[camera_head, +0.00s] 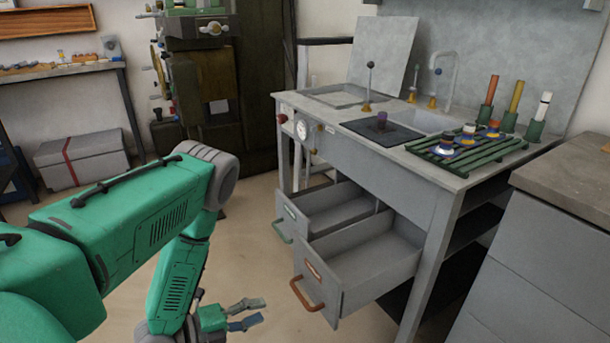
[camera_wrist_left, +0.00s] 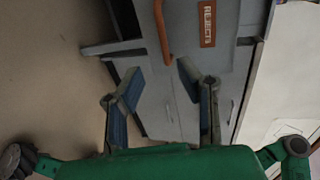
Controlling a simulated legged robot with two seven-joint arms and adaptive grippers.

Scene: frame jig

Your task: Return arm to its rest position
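My left arm, green, comes in from the left in the head view, bent with the forearm hanging down. My left gripper (camera_head: 260,311) is low, left of and below the workbench drawers, its fingers apart with nothing between them. In the left wrist view my left gripper (camera_wrist_left: 160,72) is also open and empty, its two blue-padded fingers spread. The front drawer (camera_head: 361,262) with the orange handle (camera_head: 306,294) is pulled open, apart from the gripper. The wrist view shows its orange handle (camera_wrist_left: 162,32) and a REJECTS label (camera_wrist_left: 207,24). My right gripper is out of view.
A second drawer (camera_head: 328,208) with a green handle (camera_head: 282,231) also stands open. The grey workbench (camera_head: 420,158) carries a green rack (camera_head: 468,156), a dark mat (camera_head: 374,138) and a sink. A grey cabinet (camera_head: 530,270) stands at right. Floor (camera_head: 247,262) left of the drawers is clear.

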